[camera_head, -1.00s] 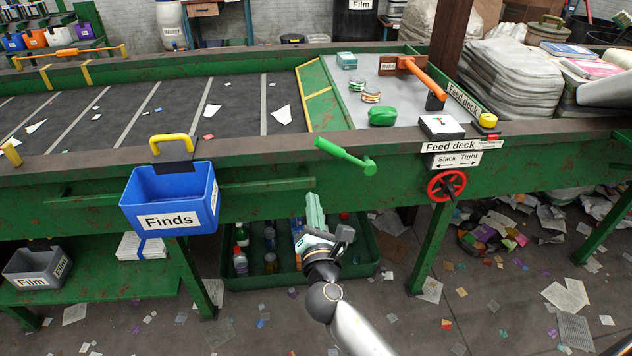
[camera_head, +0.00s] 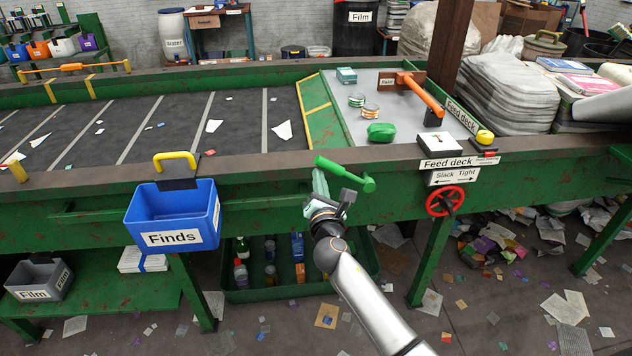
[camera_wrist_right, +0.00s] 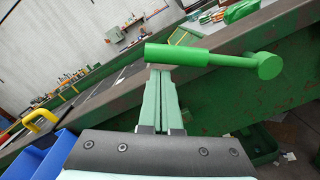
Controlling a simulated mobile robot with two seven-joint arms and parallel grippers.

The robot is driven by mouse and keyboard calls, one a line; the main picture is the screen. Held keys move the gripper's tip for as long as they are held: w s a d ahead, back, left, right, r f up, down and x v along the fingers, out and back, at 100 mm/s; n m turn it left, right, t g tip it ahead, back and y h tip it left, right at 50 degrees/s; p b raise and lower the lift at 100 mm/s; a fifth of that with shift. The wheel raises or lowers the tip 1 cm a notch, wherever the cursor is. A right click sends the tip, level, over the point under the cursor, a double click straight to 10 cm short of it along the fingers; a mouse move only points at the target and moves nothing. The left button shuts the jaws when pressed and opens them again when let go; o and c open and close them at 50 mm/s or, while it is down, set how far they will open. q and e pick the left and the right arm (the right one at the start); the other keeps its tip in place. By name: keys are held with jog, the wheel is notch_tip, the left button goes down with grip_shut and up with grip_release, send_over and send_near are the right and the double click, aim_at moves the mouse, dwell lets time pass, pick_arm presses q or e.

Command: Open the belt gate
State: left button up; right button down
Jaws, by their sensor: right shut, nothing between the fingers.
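A green lever handle (camera_head: 345,172) sticks out from the front rail of the belt frame, its bar lying to the left of a round hub. It also shows in the right wrist view (camera_wrist_right: 190,55). My right gripper (camera_head: 319,184) is shut and empty at the left part of the bar. In the right wrist view its fingertips (camera_wrist_right: 160,74) are just below the bar's left end; I cannot tell whether they touch it. A green panel with yellow edging (camera_head: 318,105), perhaps the gate, stands between the dark belt (camera_head: 180,125) and the grey feed deck (camera_head: 395,85). My left gripper is out of view.
A blue Finds bin (camera_head: 140,215) with a yellow handle hangs on the rail to the left. A red handwheel (camera_head: 445,201) sits below the Slack/Tight sign at the right. An orange lever (camera_head: 420,93) stands on the deck. A green tray (camera_head: 300,292) with bottles lies under the frame.

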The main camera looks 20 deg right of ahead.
aim_at(332, 163)
jog(key=r+m+p, duration=0.1)
jog(key=d+r+m+p, duration=0.1)
jog(key=r, duration=0.1)
jog(key=d+r+m+p, duration=0.1)
jog(key=shift+s+d+r+m, duration=0.2)
jog(key=shift+s+d+m, duration=0.05)
jog(key=shift+s+m, duration=0.15)
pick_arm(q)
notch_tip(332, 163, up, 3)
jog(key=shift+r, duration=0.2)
pick_arm(e)
jog(key=shift+d+m, duration=0.2)
jog(key=shift+m, duration=0.1)
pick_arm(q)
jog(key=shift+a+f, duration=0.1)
pick_arm(e)
jog(key=shift+f, duration=0.1)
